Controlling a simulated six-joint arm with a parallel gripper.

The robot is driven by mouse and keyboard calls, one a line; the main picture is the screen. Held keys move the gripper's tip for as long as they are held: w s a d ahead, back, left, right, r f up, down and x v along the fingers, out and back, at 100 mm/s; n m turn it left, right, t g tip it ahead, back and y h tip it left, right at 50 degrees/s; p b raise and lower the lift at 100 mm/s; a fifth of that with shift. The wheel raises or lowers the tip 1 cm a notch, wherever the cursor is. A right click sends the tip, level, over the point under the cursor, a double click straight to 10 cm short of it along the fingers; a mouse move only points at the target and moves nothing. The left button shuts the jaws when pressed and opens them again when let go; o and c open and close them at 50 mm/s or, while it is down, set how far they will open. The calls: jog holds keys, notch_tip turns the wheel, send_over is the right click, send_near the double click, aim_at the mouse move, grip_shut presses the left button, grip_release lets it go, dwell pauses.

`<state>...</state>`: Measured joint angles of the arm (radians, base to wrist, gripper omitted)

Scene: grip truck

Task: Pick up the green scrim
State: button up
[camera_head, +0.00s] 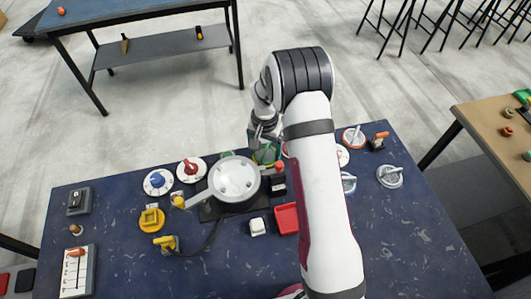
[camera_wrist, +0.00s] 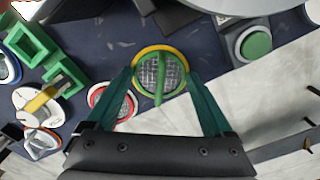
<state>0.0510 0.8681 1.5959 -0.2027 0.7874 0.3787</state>
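The green scrim (camera_wrist: 160,88) is a round mesh disc with a yellow-green rim and a green bar standing up across it. In the wrist view it lies near the table edge, between the teal fingers of my gripper (camera_wrist: 161,72). The fingers are spread, one on each side of it. I cannot tell whether either finger touches it. In the head view my gripper (camera_head: 264,150) is low over the far edge of the table, left of my arm. Green shows there, but scrim and fingers are hard to tell apart.
A red-rimmed disc (camera_wrist: 112,101) lies just left of the scrim in the wrist view. A grey box with a green button (camera_wrist: 256,44) stands to the right. A round white lamp-like head (camera_head: 235,180) is close in front of my gripper. Red (camera_head: 192,169) and blue (camera_head: 157,181) dials lie further left.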

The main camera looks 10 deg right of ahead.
jog(key=shift+c, duration=1.4)
